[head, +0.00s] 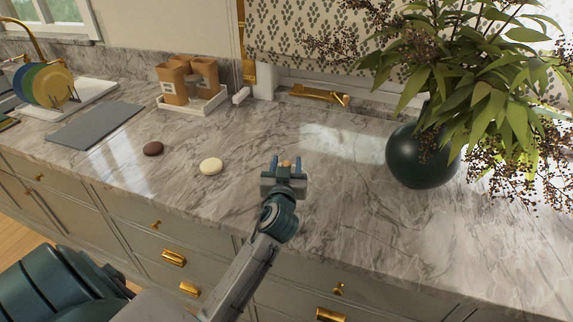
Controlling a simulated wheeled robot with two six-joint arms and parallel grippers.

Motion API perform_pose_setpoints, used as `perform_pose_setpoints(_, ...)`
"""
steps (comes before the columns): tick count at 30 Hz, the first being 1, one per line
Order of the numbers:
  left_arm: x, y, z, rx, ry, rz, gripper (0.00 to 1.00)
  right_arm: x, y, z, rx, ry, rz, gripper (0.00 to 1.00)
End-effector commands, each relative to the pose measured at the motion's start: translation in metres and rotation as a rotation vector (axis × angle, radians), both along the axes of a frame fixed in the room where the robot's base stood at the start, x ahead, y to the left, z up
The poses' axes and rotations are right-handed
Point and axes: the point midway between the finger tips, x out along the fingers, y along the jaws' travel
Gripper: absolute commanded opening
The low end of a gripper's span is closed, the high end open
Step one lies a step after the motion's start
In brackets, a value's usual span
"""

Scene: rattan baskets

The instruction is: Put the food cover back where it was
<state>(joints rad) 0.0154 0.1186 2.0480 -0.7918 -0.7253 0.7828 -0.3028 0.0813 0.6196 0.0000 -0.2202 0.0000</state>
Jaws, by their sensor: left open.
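I cannot make out a food cover in the head view. My left gripper (285,168) is over the front middle of the marble counter (335,215), its two fingers pointing away and apart. A small tan thing (285,163) shows between or just behind the fingertips. It is too small and too hidden to tell what it is or whether the fingers touch it. A cream round flat item (210,166) lies on the counter left of the gripper. A brown round flat item (153,149) lies farther left. My right gripper is not in view.
A dark round vase (420,158) with leafy branches stands right of the gripper. A white tray (195,107) with brown containers (173,83) is at the back left, near a grey mat (95,125) and a plate rack (62,100). The counter's front middle is clear.

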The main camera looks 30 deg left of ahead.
Motion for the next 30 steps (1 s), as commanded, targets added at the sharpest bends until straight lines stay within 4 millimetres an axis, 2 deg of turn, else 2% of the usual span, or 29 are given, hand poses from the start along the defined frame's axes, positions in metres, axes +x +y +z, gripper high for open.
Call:
perform_pose_setpoints(5,-0.017,-0.01,-0.003,-0.003,-0.001,-0.001,0.45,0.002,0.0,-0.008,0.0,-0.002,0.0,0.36)
perform_pose_setpoints(12,-0.064,-0.035,-0.005,-0.008,0.0,0.0,0.45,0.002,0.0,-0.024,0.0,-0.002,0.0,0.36)
perform_pose_setpoints(18,-0.091,-0.05,-0.002,-0.005,0.001,0.0,0.45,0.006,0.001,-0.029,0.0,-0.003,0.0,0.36)
perform_pose_setpoints(24,-0.103,-0.056,0.0,-0.002,-0.001,0.001,0.45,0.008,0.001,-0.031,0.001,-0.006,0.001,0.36)
perform_pose_setpoints(30,-0.105,-0.057,0.001,0.0,-0.001,0.001,0.45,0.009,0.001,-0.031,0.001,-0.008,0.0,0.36)
